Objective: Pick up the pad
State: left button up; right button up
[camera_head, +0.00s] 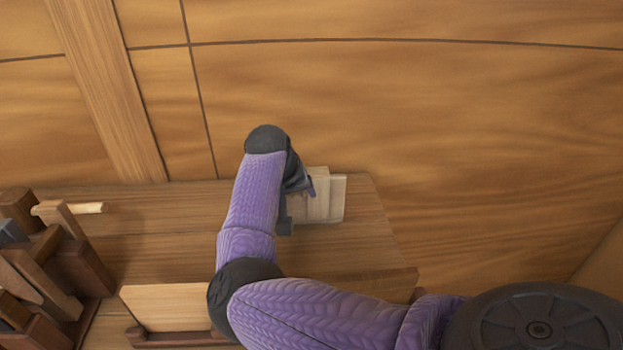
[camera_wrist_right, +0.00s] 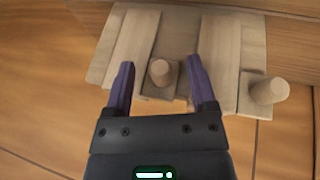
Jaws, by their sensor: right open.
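My right gripper (camera_head: 299,205) is at the pale wooden pieces (camera_head: 322,200) on the bench, and my forearm hides part of them. In the right wrist view the gripper (camera_wrist_right: 163,85) is open, with two purple fingers apart. Between them in the picture is a small square pad (camera_wrist_right: 159,89) with a round upright peg (camera_wrist_right: 161,72). I cannot tell whether the fingers touch it. A second pegged block (camera_wrist_right: 268,90) is to the right of the fingers. I cannot tell which one the task means. My left gripper is not in view.
Pale planks (camera_wrist_right: 137,35) lie beside the pad on a light board (camera_wrist_right: 178,34). The wooden hull wall (camera_head: 420,120) rises behind the bench (camera_head: 150,235). Dark wooden blocks and a mallet-like tool (camera_head: 68,213) crowd the bench's left end. A pale panel (camera_head: 165,305) is at the front.

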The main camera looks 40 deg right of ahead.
jog(key=shift+w+d+f, duration=0.1)
jog(key=shift+d+f, duration=0.15)
jog(key=shift+f, duration=0.3)
grip_shut()
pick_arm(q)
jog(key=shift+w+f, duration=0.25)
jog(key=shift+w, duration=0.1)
pick_arm(e)
jog(key=shift+w, duration=0.1)
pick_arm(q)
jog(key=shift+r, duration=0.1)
pick_arm(e)
jog(key=shift+r, duration=0.1)
